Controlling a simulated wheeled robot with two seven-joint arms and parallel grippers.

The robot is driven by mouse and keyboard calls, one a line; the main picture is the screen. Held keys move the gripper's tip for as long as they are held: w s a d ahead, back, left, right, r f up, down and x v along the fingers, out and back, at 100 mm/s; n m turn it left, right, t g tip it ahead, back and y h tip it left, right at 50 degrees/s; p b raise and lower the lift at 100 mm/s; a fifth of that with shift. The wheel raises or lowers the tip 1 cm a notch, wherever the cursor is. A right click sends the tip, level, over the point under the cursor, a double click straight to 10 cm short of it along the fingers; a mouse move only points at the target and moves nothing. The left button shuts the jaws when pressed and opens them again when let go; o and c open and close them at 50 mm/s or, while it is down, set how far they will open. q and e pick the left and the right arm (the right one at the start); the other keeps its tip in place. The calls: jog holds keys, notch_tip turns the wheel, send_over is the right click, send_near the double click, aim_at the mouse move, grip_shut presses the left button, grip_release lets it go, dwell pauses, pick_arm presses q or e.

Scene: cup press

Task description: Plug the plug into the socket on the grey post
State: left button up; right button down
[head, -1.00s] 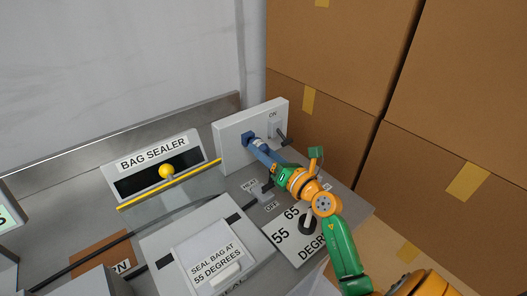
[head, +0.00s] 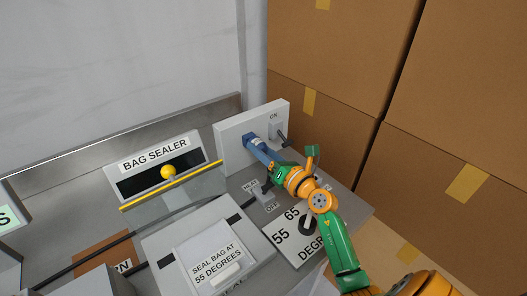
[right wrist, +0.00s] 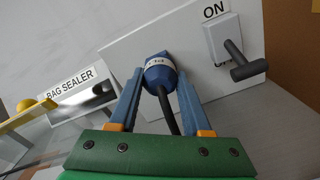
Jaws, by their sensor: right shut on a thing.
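The grey post (head: 226,153) is an upright light grey panel at the back of the machine; it also fills the middle of the right wrist view (right wrist: 205,88). The plug (right wrist: 160,73) is a blue round body with a white band and a dark cable running back toward me. My right gripper (head: 259,146), with blue fingers, is shut on it. The plug's front is at a blue socket (head: 247,137) on the panel. The plug hides most of the socket, so I cannot tell how deep it sits. My left gripper is not in view.
An ON switch with a dark lever (head: 281,136) is close right of the socket. A HEAT lever (head: 265,190) and a 55/65 degree dial (head: 305,226) are below my right arm. The bag sealer (head: 155,154) stands left. Stacked cardboard boxes (head: 330,140) close off the right.

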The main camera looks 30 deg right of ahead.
jog(key=shift+w, duration=0.25)
jog(key=shift+c, duration=1.4)
grip_release()
jog(key=shift+w, duration=0.15)
jog(key=s, duration=0.7)
jog(key=shift+d, duration=0.2)
